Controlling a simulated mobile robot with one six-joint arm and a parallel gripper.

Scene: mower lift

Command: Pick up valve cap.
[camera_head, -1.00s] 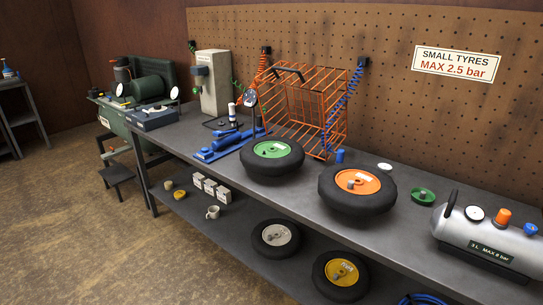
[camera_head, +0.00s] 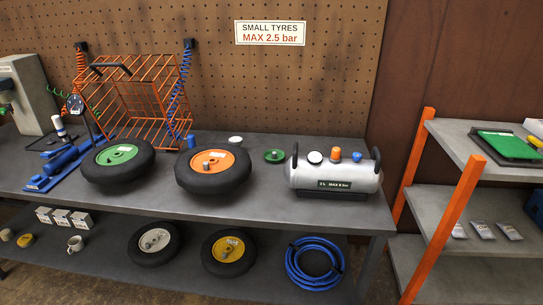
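I cannot make out with certainty which thing is the valve cap. A small blue cylinder (camera_head: 190,140) stands on the bench behind the wheel with the orange hub (camera_head: 213,172). A small white round piece (camera_head: 235,141) lies to its right. The wheel with the green hub (camera_head: 117,164) lies flat to the left; small grey parts show on the orange hub. My gripper is not in view.
The grey bench (camera_head: 270,208) has bare room along its front. An orange wire cage (camera_head: 130,95) and a blue foot pump (camera_head: 62,164) stand left. Two wheels and a blue hose (camera_head: 314,263) lie on the lower shelf. An orange-posted rack (camera_head: 440,205) stands right.

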